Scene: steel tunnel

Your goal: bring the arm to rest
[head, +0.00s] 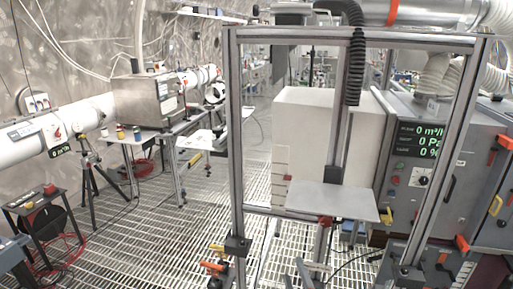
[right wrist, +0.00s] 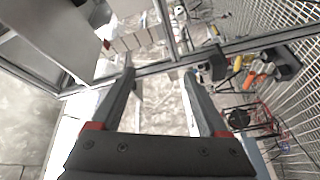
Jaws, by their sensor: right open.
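My right gripper (head: 312,270) shows at the bottom edge of the head view, low in front of the metal frame. In the right wrist view my right gripper (right wrist: 159,72) has its two dark fingers, with red parts at their bases, spread wide apart. Nothing is between the fingers, so it is open and empty. My left gripper is not in the head view.
An aluminium profile frame (head: 237,150) stands directly ahead, with a grey plate (head: 332,200) inside it. A cabinet with a green display (head: 423,138) stands at right. A tripod (head: 90,175) and stool (head: 42,198) are at left. Grating floor (head: 215,205) lies open between.

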